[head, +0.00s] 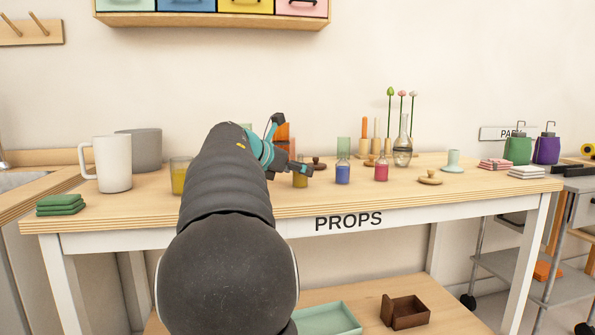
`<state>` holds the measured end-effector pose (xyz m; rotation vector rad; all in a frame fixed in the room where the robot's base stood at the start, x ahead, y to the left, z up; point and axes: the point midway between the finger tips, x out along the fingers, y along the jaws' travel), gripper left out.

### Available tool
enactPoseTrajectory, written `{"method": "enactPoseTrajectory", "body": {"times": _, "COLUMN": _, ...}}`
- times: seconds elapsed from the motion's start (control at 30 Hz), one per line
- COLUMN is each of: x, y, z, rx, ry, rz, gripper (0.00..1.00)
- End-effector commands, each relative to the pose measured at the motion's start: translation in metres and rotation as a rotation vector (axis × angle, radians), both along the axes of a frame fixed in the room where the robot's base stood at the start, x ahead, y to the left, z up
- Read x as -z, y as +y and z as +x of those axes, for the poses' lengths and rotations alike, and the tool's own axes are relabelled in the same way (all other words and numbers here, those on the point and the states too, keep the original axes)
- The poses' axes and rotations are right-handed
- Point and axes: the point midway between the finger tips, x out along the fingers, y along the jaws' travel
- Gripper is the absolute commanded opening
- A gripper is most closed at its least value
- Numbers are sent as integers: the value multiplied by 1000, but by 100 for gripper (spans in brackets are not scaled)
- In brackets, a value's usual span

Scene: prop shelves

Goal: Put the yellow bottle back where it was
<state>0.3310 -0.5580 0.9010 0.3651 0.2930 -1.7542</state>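The yellow bottle (300,180) appears to stand on the props table, left of the blue bottle (343,174) and the pink bottle (381,172). Its upper part is hidden behind my gripper (291,144). My gripper is teal and black, with its two fingers spread wide apart. The lower finger crosses in front of the bottle's top; I cannot tell whether it touches. Nothing is clearly held between the fingers.
A glass with yellow contents (179,179), a white mug (112,164) and green cloths (60,205) are at left. A glass vase (403,152), a wooden lid (430,178) and folded cloths (526,172) are at right. The table's front right is clear.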

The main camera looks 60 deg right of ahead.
Motion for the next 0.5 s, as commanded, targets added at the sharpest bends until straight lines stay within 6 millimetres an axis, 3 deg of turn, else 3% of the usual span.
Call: {"method": "enactPoseTrajectory", "body": {"times": 0.5, "x": -39, "y": 85, "z": 19, "rx": -2, "ry": 0, "rz": -1, "gripper": 66}}
